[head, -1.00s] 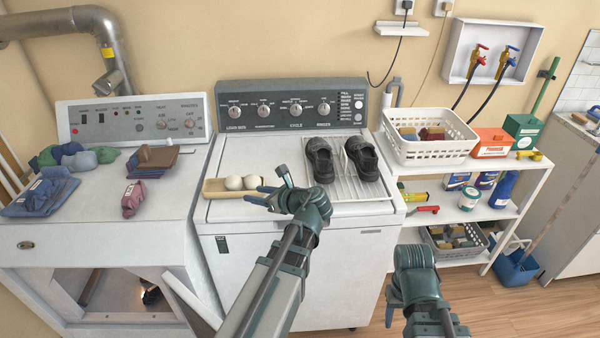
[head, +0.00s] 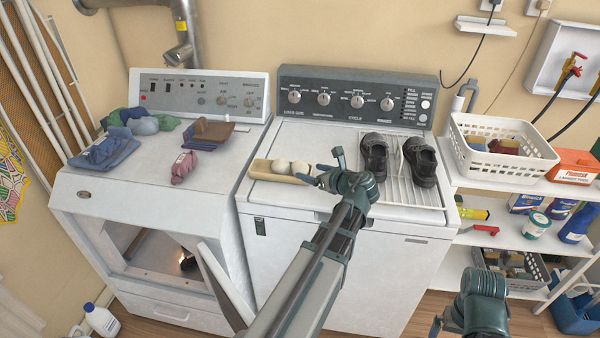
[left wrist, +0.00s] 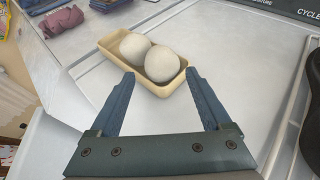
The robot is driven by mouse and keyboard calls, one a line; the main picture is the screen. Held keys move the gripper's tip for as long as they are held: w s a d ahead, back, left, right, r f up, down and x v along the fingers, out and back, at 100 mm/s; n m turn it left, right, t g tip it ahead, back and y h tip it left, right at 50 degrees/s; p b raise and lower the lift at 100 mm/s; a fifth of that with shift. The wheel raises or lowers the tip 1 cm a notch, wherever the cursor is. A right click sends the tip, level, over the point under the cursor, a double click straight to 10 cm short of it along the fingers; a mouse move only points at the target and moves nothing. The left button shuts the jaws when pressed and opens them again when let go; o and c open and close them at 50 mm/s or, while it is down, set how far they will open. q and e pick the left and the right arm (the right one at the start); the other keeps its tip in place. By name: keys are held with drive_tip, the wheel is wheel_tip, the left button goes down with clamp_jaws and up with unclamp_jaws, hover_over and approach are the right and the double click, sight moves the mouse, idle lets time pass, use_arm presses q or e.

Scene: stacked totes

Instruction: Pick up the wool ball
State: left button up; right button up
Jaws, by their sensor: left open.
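Two off-white wool balls sit side by side in a shallow tan tray (head: 262,174) on the washer top: a left ball (head: 281,166) and a right ball (head: 301,168). In the left wrist view, the left ball (left wrist: 134,46) and right ball (left wrist: 162,63) lie just beyond the fingertips. My left gripper (head: 318,180) is open and empty at the tray's right end. Its blue fingers (left wrist: 159,74) point at the tray, with the right ball ahead between them. My right gripper (head: 438,325) is low in front of the washer, partly cut off; its jaws are unclear.
Black shoes (head: 398,160) stand on a wire rack (head: 410,194) right of the tray. Folded clothes (head: 105,149) lie on the dryer (head: 130,185) at left, whose door hangs open. A white basket (head: 470,165) tops the shelf at right. The washer's front strip is clear.

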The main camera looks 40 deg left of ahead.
sight(304, 168)
use_arm(q)
drive_tip(key=shift+a, duration=0.1)
drive_tip(key=b+x, duration=0.2)
drive_tip(key=x, duration=0.3)
drive_tip(key=shift+w+f, duration=0.15)
drive_tip(key=c, duration=1)
